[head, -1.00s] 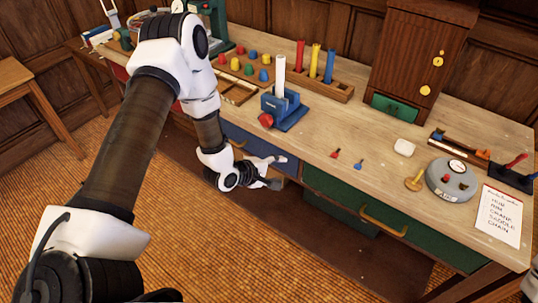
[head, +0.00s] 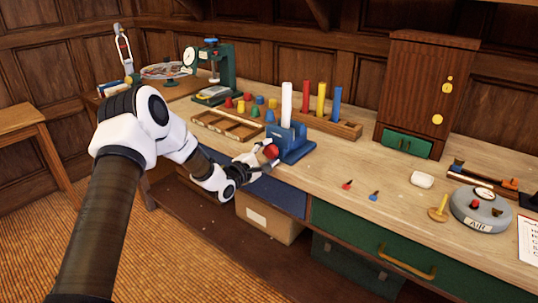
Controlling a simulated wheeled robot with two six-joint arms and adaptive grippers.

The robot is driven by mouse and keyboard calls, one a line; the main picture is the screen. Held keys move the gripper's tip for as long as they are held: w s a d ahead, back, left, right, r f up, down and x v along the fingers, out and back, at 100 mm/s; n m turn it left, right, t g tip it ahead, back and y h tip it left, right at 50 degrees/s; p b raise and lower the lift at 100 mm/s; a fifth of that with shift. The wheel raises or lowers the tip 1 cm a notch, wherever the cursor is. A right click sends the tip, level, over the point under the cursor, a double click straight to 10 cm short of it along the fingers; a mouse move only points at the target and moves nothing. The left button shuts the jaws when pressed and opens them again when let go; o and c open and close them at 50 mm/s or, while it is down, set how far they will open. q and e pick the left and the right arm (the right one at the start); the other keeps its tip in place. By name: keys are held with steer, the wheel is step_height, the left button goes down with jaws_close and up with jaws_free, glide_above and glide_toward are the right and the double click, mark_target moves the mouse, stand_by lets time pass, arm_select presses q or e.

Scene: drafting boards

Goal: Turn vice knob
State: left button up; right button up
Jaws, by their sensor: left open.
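The blue vice (head: 290,143) stands on the workbench near its front edge, with a white cylinder (head: 286,102) upright in it. Its red knob (head: 271,152) faces the front left. My left gripper (head: 264,155) is open at the knob, with one finger above and one below it. Whether the fingers touch the knob cannot be told. My right gripper is not in view.
Behind the vice a wooden rack (head: 330,124) holds red, yellow and blue cylinders. A wooden tray (head: 228,125) and several coloured pegs lie to the left. A wooden cabinet (head: 425,90) stands at right.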

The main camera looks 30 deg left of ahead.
arm_select(q)
steer(key=shift+r, duration=0.1)
steer(key=shift+c, duration=0.7)
steer(key=c, duration=0.8)
steer(key=shift+o, duration=0.2)
steer(key=shift+m, duration=0.3)
